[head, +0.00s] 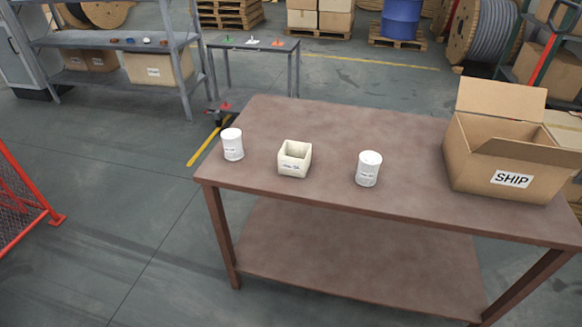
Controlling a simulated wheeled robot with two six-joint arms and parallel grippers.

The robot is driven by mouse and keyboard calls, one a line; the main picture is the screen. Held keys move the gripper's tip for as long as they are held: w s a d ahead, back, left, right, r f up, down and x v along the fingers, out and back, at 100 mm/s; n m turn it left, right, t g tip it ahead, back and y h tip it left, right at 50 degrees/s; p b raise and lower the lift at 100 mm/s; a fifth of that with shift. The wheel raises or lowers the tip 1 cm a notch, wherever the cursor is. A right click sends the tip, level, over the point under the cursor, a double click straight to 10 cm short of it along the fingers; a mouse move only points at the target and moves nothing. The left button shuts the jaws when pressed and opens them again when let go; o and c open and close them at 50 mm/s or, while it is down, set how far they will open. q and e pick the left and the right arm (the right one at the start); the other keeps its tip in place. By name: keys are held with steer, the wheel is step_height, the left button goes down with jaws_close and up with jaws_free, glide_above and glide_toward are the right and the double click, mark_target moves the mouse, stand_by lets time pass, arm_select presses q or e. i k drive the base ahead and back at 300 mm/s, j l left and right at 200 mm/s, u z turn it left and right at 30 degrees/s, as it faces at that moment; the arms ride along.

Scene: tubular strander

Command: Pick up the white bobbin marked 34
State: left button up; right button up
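Two white round containers or bobbins with small dark labels stand upright on the brown table (325,135). One white cylinder (232,146) is near the table's left edge. The other white cylinder (368,170) is right of the middle, near the front edge. A cream, square, open-topped box (294,160) with a label stands between them. The labels are too small to read, so I cannot tell which one is marked 34. Neither of my grippers shows in the head view.
An open cardboard box marked SHIP (505,170) stands at the table's right end. A grey shelf (110,42) and a small grey table (252,44) stand behind at left. A red mesh barrier (25,195) is at far left. Floor left of the table is clear.

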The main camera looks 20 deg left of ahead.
mark_target(231, 137)
steer(key=i+j, duration=0.3)
steer(key=j, duration=0.15)
steer(key=i+j, duration=0.3)
steer(key=j, duration=0.15)
